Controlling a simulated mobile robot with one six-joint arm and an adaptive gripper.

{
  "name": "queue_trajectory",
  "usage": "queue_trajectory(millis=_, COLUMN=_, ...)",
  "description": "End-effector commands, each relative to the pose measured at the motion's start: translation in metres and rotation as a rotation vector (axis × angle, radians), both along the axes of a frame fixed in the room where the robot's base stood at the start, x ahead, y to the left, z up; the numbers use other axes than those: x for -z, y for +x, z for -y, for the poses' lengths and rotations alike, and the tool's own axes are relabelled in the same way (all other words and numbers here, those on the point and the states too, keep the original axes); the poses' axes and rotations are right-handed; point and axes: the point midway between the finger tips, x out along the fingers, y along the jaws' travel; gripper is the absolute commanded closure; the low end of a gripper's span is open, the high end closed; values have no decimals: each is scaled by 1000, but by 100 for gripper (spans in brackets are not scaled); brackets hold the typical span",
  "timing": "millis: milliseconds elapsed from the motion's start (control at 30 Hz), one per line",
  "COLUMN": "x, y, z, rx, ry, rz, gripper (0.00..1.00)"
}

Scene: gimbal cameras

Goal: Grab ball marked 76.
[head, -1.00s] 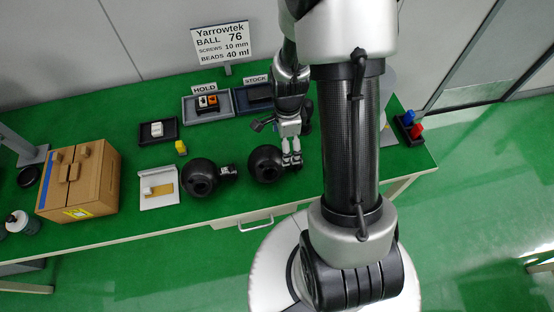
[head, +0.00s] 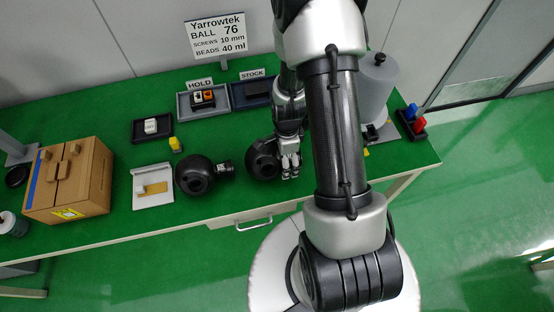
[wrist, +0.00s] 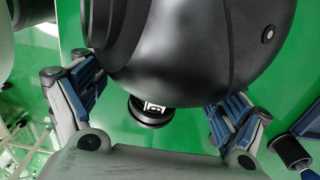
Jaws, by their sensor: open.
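Two black ball-shaped gimbal cameras sit on the green table, a left ball (head: 194,176) and a right ball (head: 261,160). No number is readable on either in the head view. My gripper (head: 290,166) is at the right side of the right ball, its fingers pointing down. In the wrist view a large black ball (wrist: 195,50) fills the top, with my gripper (wrist: 155,108) open and one finger to each side of it. A small black cylinder with a white label (wrist: 153,107) shows below the ball; its marking is partly hidden. I cannot tell whether the fingers touch the ball.
Behind the balls are a HOLD tray (head: 182,112) and a STOCK tray (head: 243,103).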

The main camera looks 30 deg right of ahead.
Motion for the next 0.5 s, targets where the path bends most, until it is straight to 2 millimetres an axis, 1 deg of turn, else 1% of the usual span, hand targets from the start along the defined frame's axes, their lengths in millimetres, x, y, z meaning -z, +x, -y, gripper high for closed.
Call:
queue_trajectory(millis=100, x=-1, y=0, z=0, rx=0, ry=0, rz=1, gripper=10)
queue_trajectory(millis=500, x=-2, y=0, z=0, rx=0, ry=0, rz=0, gripper=37)
